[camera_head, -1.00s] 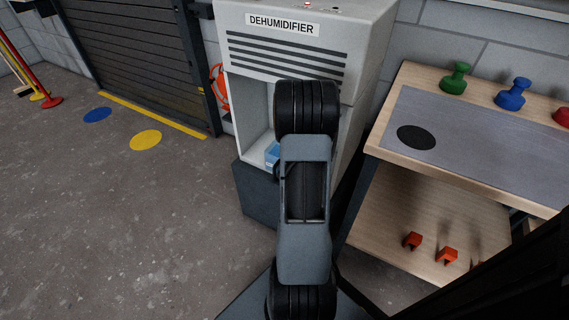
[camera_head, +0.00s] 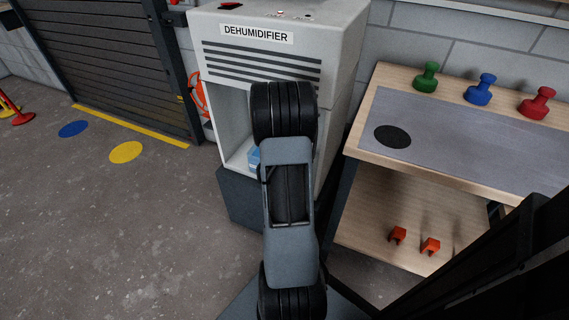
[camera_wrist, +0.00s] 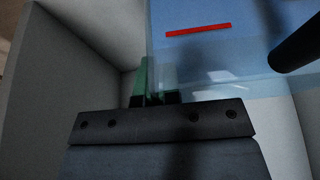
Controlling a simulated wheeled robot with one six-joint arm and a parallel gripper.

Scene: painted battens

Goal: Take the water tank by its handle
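The water tank (camera_wrist: 205,55) is a translucent blue box with a red line on it, inside the dehumidifier's lower bay. In the head view only a small blue part of it (camera_head: 254,158) shows beside my arm. A dark bar (camera_wrist: 296,46), which looks like its handle, is at the upper right in the wrist view. My gripper (camera_wrist: 154,82) has its green fingers close together at the tank's left edge, apart from the dark bar. One finger shows through the blue wall. I see nothing held between them. In the head view my arm hides the fingers.
The white dehumidifier (camera_head: 225,95) stands on a dark base (camera_head: 240,200); its bay wall (camera_wrist: 45,80) is close on the left. A wooden bench (camera_head: 365,150) at right bears green, blue and red dumbbell-like objects. Orange pieces (camera_head: 430,246) lie on its lower shelf.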

